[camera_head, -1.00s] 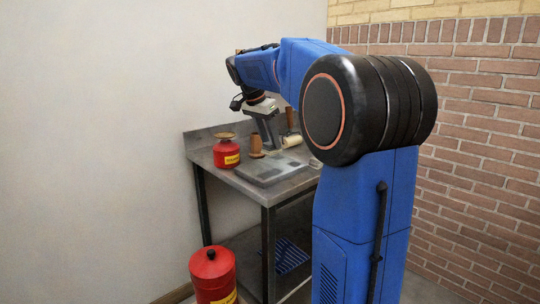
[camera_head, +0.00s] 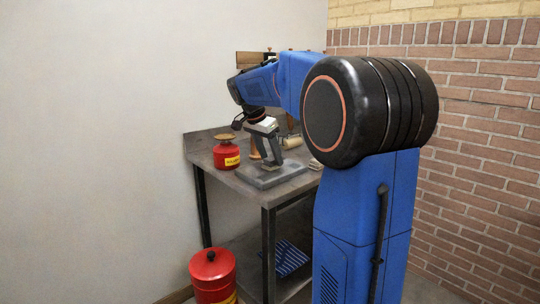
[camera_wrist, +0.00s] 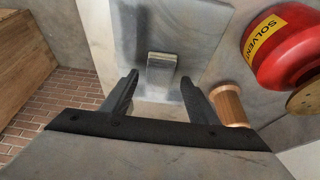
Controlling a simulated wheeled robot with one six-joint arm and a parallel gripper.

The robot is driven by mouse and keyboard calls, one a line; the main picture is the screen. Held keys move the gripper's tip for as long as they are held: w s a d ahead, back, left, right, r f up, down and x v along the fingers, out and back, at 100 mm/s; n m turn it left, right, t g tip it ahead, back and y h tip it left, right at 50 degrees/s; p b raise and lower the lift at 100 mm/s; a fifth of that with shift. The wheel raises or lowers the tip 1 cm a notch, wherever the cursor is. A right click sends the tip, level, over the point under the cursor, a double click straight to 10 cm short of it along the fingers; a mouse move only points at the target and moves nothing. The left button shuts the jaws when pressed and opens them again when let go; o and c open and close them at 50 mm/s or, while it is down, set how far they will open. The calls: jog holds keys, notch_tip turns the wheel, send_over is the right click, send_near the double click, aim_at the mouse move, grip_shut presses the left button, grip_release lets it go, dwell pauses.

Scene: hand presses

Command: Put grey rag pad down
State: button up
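The grey rag pad (camera_wrist: 162,70) is a small pale grey block on a grey slab (camera_wrist: 185,25) in the wrist view. It appears to rest on the slab, just beyond and between my fingertips. My gripper (camera_wrist: 160,82) is open, with a finger on each side of the pad and a visible gap at the left finger. In the head view my gripper (camera_head: 268,158) points down over the slab (camera_head: 290,173) on the metal bench, with its fingers apart.
A red solvent can (camera_head: 227,155) with a brass-coloured top stands left of the slab. A wooden cylinder (camera_wrist: 229,104) is close to my right finger in the wrist view. A brick wall is at right.

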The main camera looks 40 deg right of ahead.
jog(key=shift+r, duration=0.15)
jog(key=w+v, duration=0.1)
jog(key=v, duration=1.1)
jog(key=s+a+f+n+t+y, duration=0.1)
jog(key=s+a+f+n, duration=0.4)
jog(key=s+f, duration=0.4)
jog(key=s+a+f+n+t+y, duration=0.1)
jog(key=s+a+f+n+y, duration=0.1)
jog(key=s+a+f+n, duration=0.4)
jog(key=s+a+f+n+t+y, duration=0.1)
jog(key=s+a+f+n, duration=0.4)
jog(key=s+f, duration=0.7)
jog(key=s+a+t, duration=0.1)
jog(key=s, duration=0.4)
jog(key=shift+s+a+f+n+y, duration=0.2)
jog(key=shift+a+f+n+y, duration=0.1)
jog(key=shift+a, duration=0.1)
jog(key=shift+o, duration=0.5)
jog(key=shift+r, duration=0.15)
